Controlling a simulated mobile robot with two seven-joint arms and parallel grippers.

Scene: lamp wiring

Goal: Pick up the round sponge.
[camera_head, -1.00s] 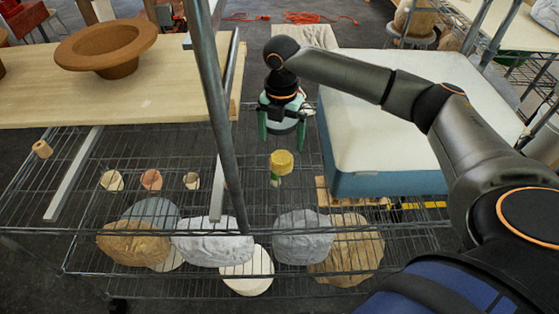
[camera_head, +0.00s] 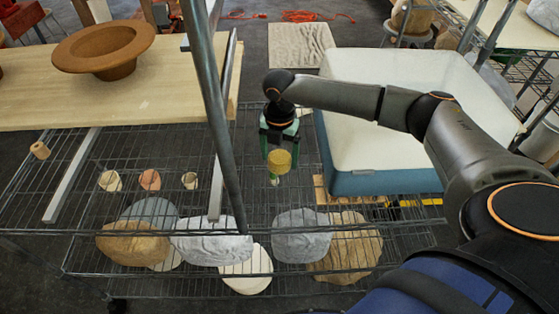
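The round sponge (camera_head: 279,162) is a small yellow disc-like piece in the middle of the head view, above the wire shelf. A small green and white piece (camera_head: 274,180) shows just under it. My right gripper (camera_head: 281,149) comes down from above with its two green fingers apart. The fingers appear on the left and right of the sponge, with a narrow gap showing. I cannot tell whether they touch it. My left gripper is not in view.
A blue box with a white inside (camera_head: 330,160) stands close to the right of the gripper. A grey metal post (camera_head: 213,95) rises to the left. Several small pots, including a pink one (camera_head: 150,179), and cloth-like lumps (camera_head: 134,242) lie around the wire shelf (camera_head: 60,200).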

